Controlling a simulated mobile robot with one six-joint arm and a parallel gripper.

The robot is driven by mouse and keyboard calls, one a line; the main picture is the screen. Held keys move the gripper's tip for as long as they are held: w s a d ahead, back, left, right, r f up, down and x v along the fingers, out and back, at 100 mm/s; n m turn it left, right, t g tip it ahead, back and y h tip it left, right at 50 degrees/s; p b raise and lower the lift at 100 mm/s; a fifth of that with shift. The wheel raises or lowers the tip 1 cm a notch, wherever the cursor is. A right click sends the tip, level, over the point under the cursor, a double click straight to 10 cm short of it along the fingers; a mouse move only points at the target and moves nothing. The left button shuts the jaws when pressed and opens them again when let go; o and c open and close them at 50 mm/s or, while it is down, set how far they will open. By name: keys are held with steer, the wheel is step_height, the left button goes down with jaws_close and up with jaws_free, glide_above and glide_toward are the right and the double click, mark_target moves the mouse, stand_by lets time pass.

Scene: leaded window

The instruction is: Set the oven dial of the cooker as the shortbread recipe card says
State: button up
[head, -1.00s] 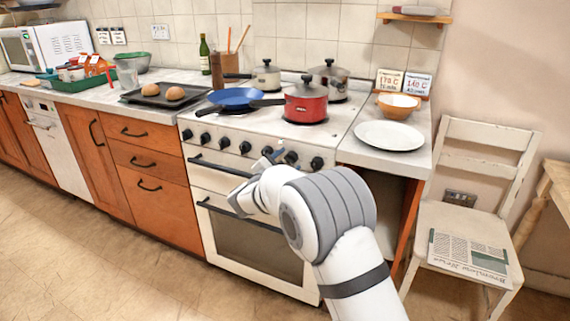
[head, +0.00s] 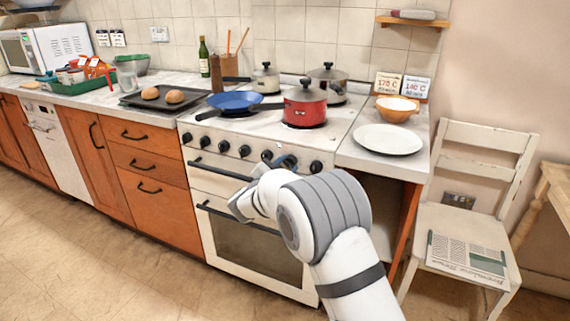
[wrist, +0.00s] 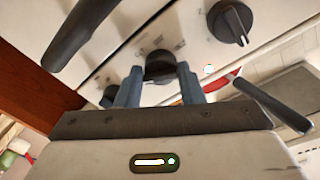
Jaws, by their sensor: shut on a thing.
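The white cooker (head: 250,232) stands in the middle of the head view, with a row of black dials (head: 245,151) along its front panel. My gripper (head: 284,160) is at the right part of that row, partly hidden by my arm. In the wrist view my gripper (wrist: 160,82) has its two blue-grey fingers on either side of a black dial (wrist: 158,65), shut on it. The dial's pointer and setting are hidden or too small to read. Two recipe cards stand against the wall: the left card (head: 387,84) reads 170 C, the right card (head: 416,88) 140 C. Their titles are unreadable.
A neighbouring dial (wrist: 230,22) with a white mark is close to the gripper. The black oven handle (head: 222,168) runs below the dials. A red pot (head: 304,106) and a blue pan (head: 235,101) sit on the hob. A white plate (head: 388,139) lies at right.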

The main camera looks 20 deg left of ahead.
steer(key=shift+r+n, duration=0.1)
steer(key=shift+n, duration=0.3)
steer(key=o, duration=0.9)
steer(key=shift+s+a+p, duration=0.15)
steer(key=shift+s+a, duration=0.05)
steer(key=shift+s, duration=1.1)
steer(key=shift+s+a+p, duration=0.1)
steer(key=shift+s+a, duration=0.15)
steer(key=shift+s, duration=1.05)
steer(key=shift+s+a+p, duration=0.15)
steer(key=shift+s+a, duration=0.05)
steer(key=shift+s, duration=1.1)
